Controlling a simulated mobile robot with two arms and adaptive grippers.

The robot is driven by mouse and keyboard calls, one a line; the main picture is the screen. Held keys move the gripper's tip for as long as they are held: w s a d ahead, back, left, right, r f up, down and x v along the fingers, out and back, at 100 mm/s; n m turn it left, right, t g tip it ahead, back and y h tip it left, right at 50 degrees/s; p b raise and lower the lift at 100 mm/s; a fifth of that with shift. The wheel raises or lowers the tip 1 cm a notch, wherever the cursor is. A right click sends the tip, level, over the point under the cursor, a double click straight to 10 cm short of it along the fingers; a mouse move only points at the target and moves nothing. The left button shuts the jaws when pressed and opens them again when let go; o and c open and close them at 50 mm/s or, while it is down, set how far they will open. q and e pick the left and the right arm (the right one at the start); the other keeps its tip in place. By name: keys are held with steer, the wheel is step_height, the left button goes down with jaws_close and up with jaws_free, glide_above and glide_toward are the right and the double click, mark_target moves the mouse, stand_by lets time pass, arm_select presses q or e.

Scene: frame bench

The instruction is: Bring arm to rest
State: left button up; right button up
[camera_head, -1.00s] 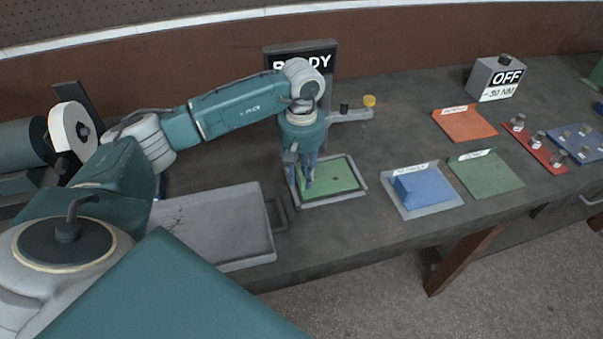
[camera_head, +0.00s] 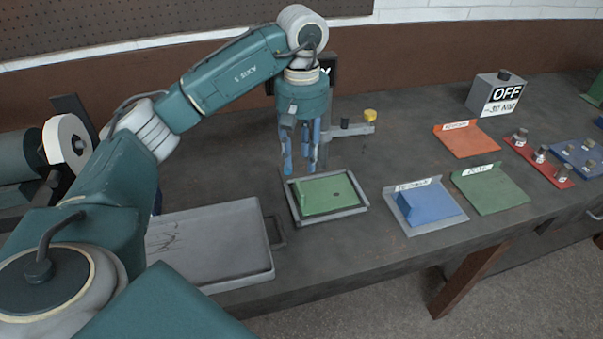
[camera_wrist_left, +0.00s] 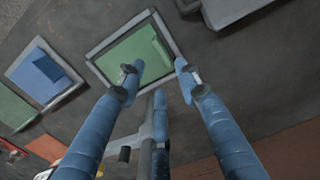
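My left gripper (camera_head: 302,165) hangs fingers-down above the back edge of a green plate (camera_head: 325,194) set in a grey frame (camera_head: 352,211) on the bench. In the left wrist view the blue fingers (camera_wrist_left: 158,72) are spread with nothing between them, and the green plate (camera_wrist_left: 128,55) lies beyond the tips. The gripper is clear of the plate. My left arm (camera_head: 232,72) reaches in from the left, its elbow raised. My right gripper is in neither view.
A grey tray (camera_head: 215,278) lies left of the frame. A blue block (camera_head: 428,203) sits on a pad to the right, with green (camera_head: 490,190) and orange (camera_head: 466,140) pads beyond. An OFF box (camera_head: 497,94) stands back right.

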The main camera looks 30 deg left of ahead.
arm_select(q)
steer(key=shift+r, duration=0.5)
